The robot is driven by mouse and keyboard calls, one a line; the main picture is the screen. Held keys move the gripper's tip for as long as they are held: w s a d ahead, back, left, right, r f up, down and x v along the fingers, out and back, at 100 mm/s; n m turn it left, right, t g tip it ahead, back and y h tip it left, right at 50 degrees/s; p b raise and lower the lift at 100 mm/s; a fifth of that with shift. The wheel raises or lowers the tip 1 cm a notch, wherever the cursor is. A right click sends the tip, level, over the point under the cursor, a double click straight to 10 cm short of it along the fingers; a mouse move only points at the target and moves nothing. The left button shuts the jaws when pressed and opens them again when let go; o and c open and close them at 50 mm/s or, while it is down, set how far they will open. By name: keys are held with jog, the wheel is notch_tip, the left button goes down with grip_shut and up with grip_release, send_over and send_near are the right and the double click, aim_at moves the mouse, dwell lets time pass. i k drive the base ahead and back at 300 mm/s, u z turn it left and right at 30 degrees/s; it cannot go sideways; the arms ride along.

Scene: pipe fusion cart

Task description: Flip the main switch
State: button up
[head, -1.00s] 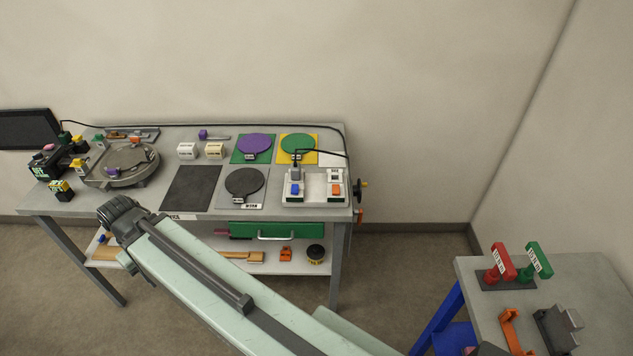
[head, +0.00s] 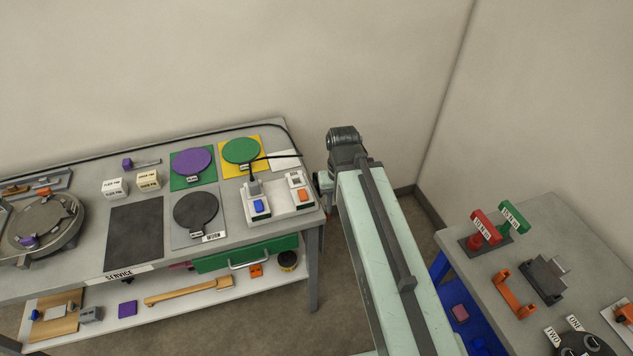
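A pale switch box (head: 280,212) stands at the right end of the cart top. It carries a blue rocker (head: 258,205) and an orange rocker (head: 305,196), each with a plug or block behind it. No readable label shows which one is the main switch. My arm reaches up the picture just right of the cart, its wrist (head: 345,147) beyond the cart's right edge and apart from the rockers. The fingers are hidden behind the wrist and cannot be made out. The arm also covers whatever is mounted on the cart's right end.
The cart top also holds a dark mat (head: 134,232), a purple disc (head: 192,162), a green disc (head: 241,151) and a black disc (head: 196,211). A green drawer (head: 240,255) sits below. A second table (head: 560,218) with red and green handles stands right. Floor lies between.

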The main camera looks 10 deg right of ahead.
aim_at(258, 206)
jog(key=z, duration=0.8)
jog(key=k, duration=1.75)
jog(key=u, duration=1.85)
jog(key=i, duration=1.05)
